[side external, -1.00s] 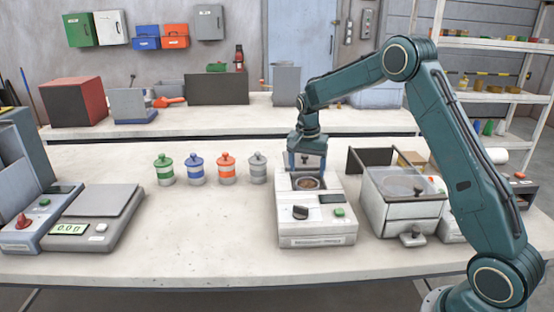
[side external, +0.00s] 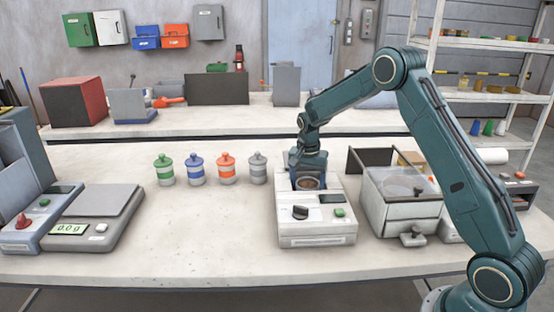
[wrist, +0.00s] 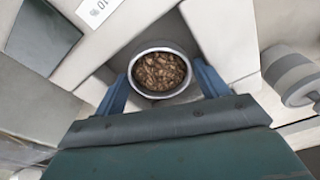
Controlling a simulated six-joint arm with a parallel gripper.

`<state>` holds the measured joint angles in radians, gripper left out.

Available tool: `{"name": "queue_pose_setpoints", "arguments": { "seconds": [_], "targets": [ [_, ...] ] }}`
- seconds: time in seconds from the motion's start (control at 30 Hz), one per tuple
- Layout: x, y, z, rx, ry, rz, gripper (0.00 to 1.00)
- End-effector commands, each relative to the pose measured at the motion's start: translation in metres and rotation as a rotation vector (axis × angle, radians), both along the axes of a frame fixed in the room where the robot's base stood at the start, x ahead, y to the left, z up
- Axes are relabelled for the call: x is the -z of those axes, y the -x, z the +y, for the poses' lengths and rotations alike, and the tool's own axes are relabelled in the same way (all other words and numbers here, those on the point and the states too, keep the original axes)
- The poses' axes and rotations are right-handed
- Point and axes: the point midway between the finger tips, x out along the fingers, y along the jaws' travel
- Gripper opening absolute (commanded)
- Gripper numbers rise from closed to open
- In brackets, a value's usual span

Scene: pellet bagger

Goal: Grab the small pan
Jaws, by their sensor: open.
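The small pan (wrist: 160,98) is a round metal dish full of brown pellets. It sits in a recess at the back of a white-grey machine with a dark knob and a green button, and its rim also shows in the side view (side external: 308,183). My gripper (wrist: 163,84) is open, with one blue finger on each side of the pan. In the side view my gripper (side external: 308,180) is low over the recess. Whether the fingers touch the pan is not clear.
The white-grey machine (side external: 317,233) surrounds the pan. A glass-sided balance (side external: 402,215) stands close on the right. Several coloured lidded jars, the nearest a grey one (side external: 258,168), stand to the left. A flat scale (side external: 92,215) is farther left, with free table between.

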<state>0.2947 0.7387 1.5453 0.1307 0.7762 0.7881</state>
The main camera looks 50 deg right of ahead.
Motion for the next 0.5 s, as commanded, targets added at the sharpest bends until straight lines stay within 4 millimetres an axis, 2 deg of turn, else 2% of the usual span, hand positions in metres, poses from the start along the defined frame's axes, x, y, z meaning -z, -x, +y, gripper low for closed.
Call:
{"name": "queue_pose_setpoints", "arguments": {
  "seconds": [0.17, 0.3, 0.33, 0.5],
  "targets": [
    [-0.0002, 0.0, 0.0, 0.0, 0.0, 0.0, 0.71],
    [-0.0003, 0.0, 0.0, 0.0, 0.0, 0.0, 0.44],
    [-0.0003, 0.0, 0.0, 0.0, 0.0, 0.0, 0.4],
    [-0.0004, 0.0, 0.0, 0.0, 0.0, 0.0, 0.4]
  ]
}}
